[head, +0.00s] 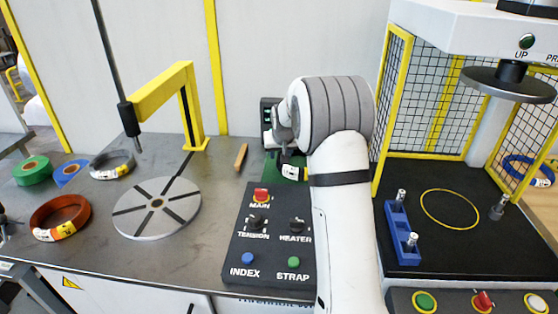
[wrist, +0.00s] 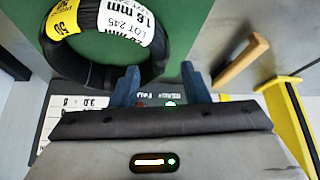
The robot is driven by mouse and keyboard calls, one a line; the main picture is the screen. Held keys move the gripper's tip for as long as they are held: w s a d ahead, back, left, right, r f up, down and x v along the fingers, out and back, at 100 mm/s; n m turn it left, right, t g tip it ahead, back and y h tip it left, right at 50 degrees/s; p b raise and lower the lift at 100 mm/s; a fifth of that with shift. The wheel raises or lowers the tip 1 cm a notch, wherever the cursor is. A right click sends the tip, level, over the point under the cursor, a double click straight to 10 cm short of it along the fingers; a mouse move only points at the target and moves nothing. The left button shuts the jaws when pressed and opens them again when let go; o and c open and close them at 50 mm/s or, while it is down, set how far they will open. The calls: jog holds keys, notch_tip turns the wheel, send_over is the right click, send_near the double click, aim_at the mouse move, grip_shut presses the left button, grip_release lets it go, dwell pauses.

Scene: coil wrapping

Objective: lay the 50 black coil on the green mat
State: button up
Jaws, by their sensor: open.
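The black coil (wrist: 95,75) with a yellow 50 label (wrist: 64,22) and a white "LOT 245 1.6 mm" label (wrist: 124,28) appears to lie flat on the green mat (wrist: 185,28). In the head view only its labelled edge (head: 293,173) and a bit of the green mat (head: 271,166) show; my arm hides the rest. My gripper (wrist: 163,82) is open and empty. Its left finger overlaps the coil's rim in the wrist view; I cannot tell if they touch. The other finger is clear of it.
A wooden-coloured bar (head: 241,157) lies left of the mat. The control box (head: 267,236) stands in front of it. A slotted turntable (head: 157,202), yellow post (head: 190,110), orange coil (head: 45,218) and dark coil (head: 105,172) are left. A caged press (head: 510,85) is right.

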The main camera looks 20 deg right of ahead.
jog(key=s+a+r, duration=0.2)
jog(key=s+r, duration=0.1)
jog(key=s, duration=0.4)
jog(key=s+a+r+g, duration=0.1)
jog(key=s+a+r, duration=0.15)
jog(key=s, duration=0.55)
jog(key=s+a+r, duration=0.2)
jog(key=s+r, duration=0.2)
jog(key=s, duration=0.3)
jog(key=s+a+f+n+g, duration=0.1)
jog(key=s+a, duration=0.1)
jog(key=s, duration=0.8)
jog(key=s+a+f+g+y, duration=0.1)
jog(key=s+f, duration=0.1)
jog(key=s, duration=0.8)
jog(key=shift+s+a+f+n, duration=0.15)
jog(key=shift+s+a+n, duration=0.05)
jog(key=shift+a+n, duration=0.2)
